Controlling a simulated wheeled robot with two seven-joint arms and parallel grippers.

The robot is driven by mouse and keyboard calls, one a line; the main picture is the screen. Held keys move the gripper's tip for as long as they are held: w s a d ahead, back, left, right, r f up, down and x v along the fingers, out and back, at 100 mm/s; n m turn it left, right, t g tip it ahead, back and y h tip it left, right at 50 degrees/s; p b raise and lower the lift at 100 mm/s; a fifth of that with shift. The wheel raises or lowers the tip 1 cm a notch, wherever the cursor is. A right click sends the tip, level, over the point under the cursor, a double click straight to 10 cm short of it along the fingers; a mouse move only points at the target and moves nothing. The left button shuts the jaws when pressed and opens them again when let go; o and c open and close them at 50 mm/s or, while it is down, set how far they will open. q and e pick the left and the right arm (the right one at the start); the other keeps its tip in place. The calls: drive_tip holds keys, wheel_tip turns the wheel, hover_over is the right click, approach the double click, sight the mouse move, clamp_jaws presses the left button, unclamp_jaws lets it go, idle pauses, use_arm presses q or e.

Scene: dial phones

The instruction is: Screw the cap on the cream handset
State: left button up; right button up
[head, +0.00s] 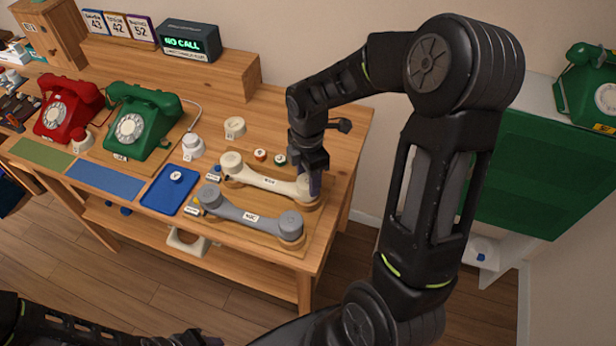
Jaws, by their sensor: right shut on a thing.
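The cream handset (268,180) lies on a wooden board, its round left end uncovered. My right gripper (314,190) points down at its right end and is shut on what looks like the cap there. The fingers hide most of that end, so how the cap sits cannot be seen. A loose cream round piece (235,127) stands on the table behind the handset. My left arm shows at the bottom left edge; its gripper (205,341) is barely visible at the bottom edge, and its jaws cannot be made out.
A grey handset (248,217) lies just in front of the cream one. A blue tray (155,200) holds a small white part. A white round piece (192,146) and small red and green-topped pieces stand nearby. Green (150,128) and red (68,108) phones stand left.

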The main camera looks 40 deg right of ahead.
drive_tip(key=m+b, duration=0.1)
drive_tip(key=m, duration=0.3)
drive_tip(key=shift+f, duration=0.1)
drive_tip(key=shift+m, duration=0.7)
drive_tip(key=o, duration=1.3)
drive_tip(key=shift+c, duration=0.2)
drive_tip(key=shift+r, duration=0.2)
wheel_tip(320, 180, up, 7)
drive_tip(key=p, duration=0.5)
drive_tip(key=shift+f, duration=0.1)
